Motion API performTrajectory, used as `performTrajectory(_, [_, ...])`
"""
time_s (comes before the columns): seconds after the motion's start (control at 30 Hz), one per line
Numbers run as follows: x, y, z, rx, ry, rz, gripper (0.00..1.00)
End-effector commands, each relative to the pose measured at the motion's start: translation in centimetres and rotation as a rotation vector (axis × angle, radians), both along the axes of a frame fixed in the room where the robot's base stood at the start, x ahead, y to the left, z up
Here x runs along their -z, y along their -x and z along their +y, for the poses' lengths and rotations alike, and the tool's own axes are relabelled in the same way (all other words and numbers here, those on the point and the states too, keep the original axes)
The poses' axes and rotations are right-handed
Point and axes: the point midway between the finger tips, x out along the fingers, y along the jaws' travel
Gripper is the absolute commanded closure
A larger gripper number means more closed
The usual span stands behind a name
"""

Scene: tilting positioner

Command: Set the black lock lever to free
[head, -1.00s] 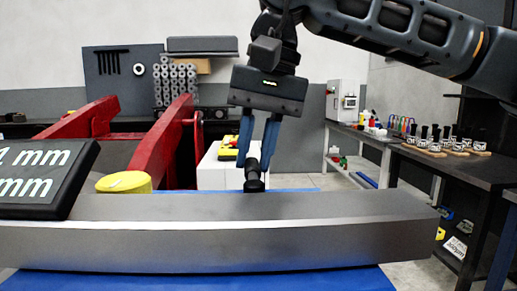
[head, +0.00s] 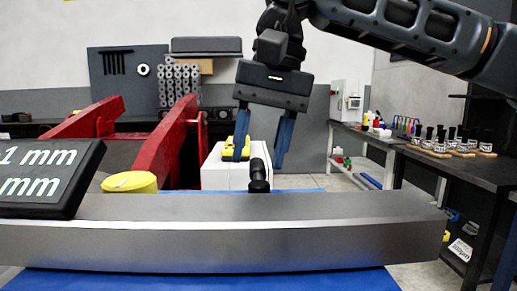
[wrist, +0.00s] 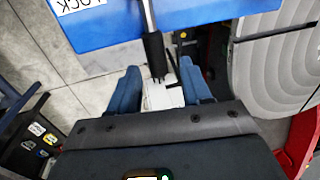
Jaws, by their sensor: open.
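The black lock lever (head: 258,177) stands up behind the grey metal beam in the head view. In the wrist view its dark grip (wrist: 154,54) sits on a thin metal rod at the edge of a blue plate (wrist: 120,28). Part of a white label reading "OCK" shows on that plate. My gripper (head: 259,164) is open above the lever, its blue fingers spread to either side of the grip. In the wrist view my gripper's fingers (wrist: 158,78) also flank the grip, with gaps on both sides. The lever's base is hidden behind the beam.
The grey beam (head: 220,245) crosses the front, over a blue surface. A black display reading "mm" (head: 42,178) and a yellow cylinder (head: 130,182) stand left. A red frame (head: 170,145) is behind. A workbench (head: 450,165) with several items stands right.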

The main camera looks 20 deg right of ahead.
Motion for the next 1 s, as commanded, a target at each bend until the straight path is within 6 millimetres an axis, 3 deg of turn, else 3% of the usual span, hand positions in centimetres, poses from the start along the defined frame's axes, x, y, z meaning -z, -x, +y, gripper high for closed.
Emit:
performTrajectory(0.43, [-6.4,0.3,-1.2,0.001,-0.001,-0.001,0.52])
performTrajectory(1.0, [-7.0,0.4,-1.3,0.000,-0.001,0.000,0.52])
